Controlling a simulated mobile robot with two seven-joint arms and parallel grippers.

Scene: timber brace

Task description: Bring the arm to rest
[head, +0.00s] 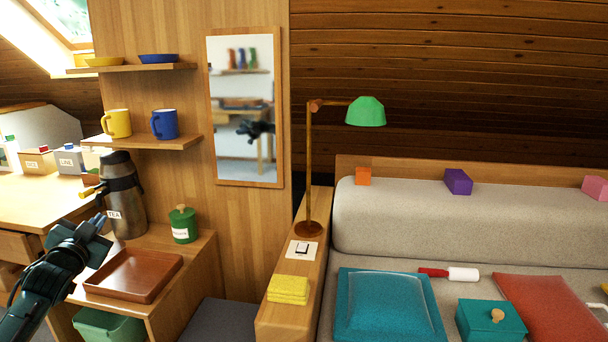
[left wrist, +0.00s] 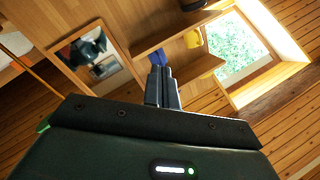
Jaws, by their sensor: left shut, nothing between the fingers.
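My left gripper (head: 97,222) is raised at the lower left of the head view, in front of the low wooden cabinet and beside the tea flask (head: 122,195). Its fingers are shut with nothing between them; they also show together in the left wrist view (left wrist: 161,85). In the wrist view the fingers point towards the shelves and a blue mug, which are some way behind them. My right gripper does not show in either view.
A brown tray (head: 133,276) and a green canister (head: 183,224) stand on the cabinet (head: 205,250). Shelves (head: 150,142) with mugs hang above. A lamp (head: 309,170) and yellow cloth (head: 288,289) are on the ledge. The sofa (head: 430,225) fills the right.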

